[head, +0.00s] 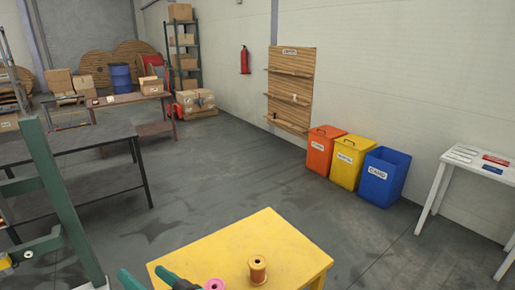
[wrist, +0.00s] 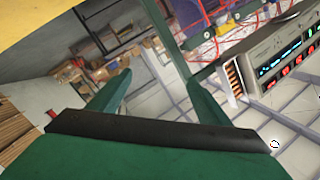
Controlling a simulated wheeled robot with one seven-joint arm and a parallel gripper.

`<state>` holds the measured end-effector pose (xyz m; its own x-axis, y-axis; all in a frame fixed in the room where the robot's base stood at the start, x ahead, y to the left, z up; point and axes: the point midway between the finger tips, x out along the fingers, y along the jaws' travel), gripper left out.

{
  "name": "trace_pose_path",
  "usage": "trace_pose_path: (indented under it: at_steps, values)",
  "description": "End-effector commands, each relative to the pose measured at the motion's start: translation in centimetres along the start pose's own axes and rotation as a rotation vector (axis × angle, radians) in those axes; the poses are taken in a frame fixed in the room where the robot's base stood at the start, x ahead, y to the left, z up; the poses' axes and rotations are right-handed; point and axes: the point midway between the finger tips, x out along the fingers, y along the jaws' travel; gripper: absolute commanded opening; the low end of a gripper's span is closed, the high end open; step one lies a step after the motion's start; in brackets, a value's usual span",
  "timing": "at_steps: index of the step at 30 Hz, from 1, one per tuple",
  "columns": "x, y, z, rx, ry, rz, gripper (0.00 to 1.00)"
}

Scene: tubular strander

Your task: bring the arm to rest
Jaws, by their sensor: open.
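My gripper (wrist: 157,80) is open in the wrist view. Its two green fingers stand apart with nothing between them. In the head view, green parts of my gripper (head: 143,273) show at the bottom edge, by the near left corner of the yellow table (head: 225,248). The rest of my arm is out of that view. A copper-orange spool (head: 258,269) stands upright on the table, to the right of my gripper. A pink spool (head: 214,284) is close beside the gripper, partly cut off by the frame edge.
A green machine frame (head: 58,205) stands at left. A dark table (head: 70,142) is behind it. Orange (head: 320,155), yellow (head: 345,165) and blue (head: 382,180) bins line the wall. A white table (head: 455,160) is at right. A control panel (wrist: 285,55) shows in the wrist view. The middle floor is clear.

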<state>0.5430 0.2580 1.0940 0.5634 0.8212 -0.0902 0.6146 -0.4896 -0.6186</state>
Motion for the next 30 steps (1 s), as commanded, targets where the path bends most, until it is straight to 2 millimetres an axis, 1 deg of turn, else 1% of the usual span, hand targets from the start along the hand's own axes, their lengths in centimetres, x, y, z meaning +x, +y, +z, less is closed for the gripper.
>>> trace_pose_path:
  at_steps: [5,8,11,14,17,23,29,30]
  values:
    - [-0.7,1.6,0.0,0.087,0.173,0.037,0.71]
    - [-1.6,3.0,0.5,0.124,0.257,0.079,0.71]
    - [-2.7,4.5,1.5,0.155,0.330,0.132,0.71]
    - [-4.1,6.2,3.0,0.178,0.391,0.197,0.71]
    - [-5.9,7.8,4.8,0.191,0.441,0.270,0.71]
    - [-10.2,10.6,9.6,0.184,0.502,0.435,0.71]
    - [-15.5,12.2,14.9,0.127,0.509,0.607,0.71]
    - [-16.6,12.3,15.9,0.109,0.504,0.641,0.71]
